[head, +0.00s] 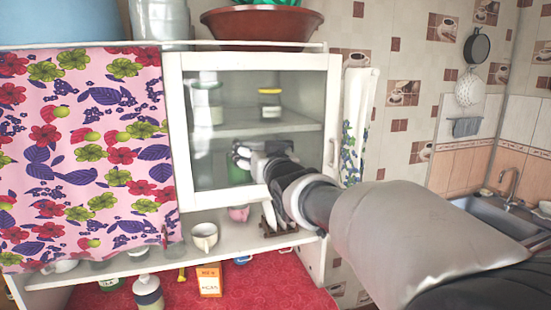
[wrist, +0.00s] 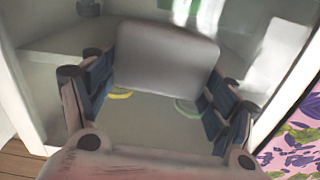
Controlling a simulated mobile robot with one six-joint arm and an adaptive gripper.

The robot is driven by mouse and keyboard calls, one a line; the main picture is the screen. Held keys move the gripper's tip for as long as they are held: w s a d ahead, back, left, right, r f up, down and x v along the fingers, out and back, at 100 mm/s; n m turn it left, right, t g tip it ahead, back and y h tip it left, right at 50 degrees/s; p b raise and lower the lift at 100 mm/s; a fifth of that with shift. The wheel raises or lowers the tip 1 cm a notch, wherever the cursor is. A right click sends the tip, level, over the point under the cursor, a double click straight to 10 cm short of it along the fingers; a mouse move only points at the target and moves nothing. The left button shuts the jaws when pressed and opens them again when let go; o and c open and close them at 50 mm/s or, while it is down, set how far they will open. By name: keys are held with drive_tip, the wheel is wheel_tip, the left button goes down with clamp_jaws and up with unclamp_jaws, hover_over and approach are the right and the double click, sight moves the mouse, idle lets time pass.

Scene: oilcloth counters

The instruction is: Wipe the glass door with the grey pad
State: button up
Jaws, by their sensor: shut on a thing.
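The glass door (head: 237,92) is the white-framed pane on the wall cabinet, in the middle of the head view. My gripper (head: 262,160) is in front of its lower middle part. In the wrist view my gripper (wrist: 161,72) is shut on the grey pad (wrist: 166,55), a flat rounded rectangle held between the two fingers. The glass lies right beyond the pad, with the cabinet's shelves showing through it. I cannot tell whether the pad touches the glass. In the head view the arm and fingers largely hide the pad.
A flowered curtain (head: 85,150) hangs left of the door. Below, an open shelf holds a white cup (head: 204,237) and a pink cup (head: 238,213). An orange box (head: 209,280) stands on the red counter cloth (head: 265,284). A sink (head: 490,215) is at the right.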

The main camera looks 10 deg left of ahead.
drive_tip(key=s+a+b, duration=0.1)
drive_tip(key=a, duration=0.1)
drive_tip(key=s+a+b, duration=0.1)
drive_tip(key=a+b, duration=0.1)
drive_tip(key=shift+s, duration=0.15)
idle(0.4)
drive_tip(key=shift+d+b, duration=0.15)
drive_tip(key=shift+b, duration=0.25)
drive_tip(key=w+d+b, duration=0.1)
drive_tip(key=b, duration=0.2)
drive_tip(key=shift+d+f, duration=0.1)
drive_tip(key=shift+d, duration=0.1)
drive_tip(key=shift+w+d+r+p, duration=0.3)
drive_tip(key=shift+d+r+p, duration=0.1)
drive_tip(key=shift+p, duration=0.45)
drive_tip(key=shift+w+d+p, duration=0.15)
drive_tip(key=shift+d+p, duration=0.1)
drive_tip(key=shift+p, duration=0.5)
drive_tip(key=shift+w+d+f+p, duration=0.15)
drive_tip(key=shift+d+p, duration=0.15)
drive_tip(key=shift+p, duration=0.2)
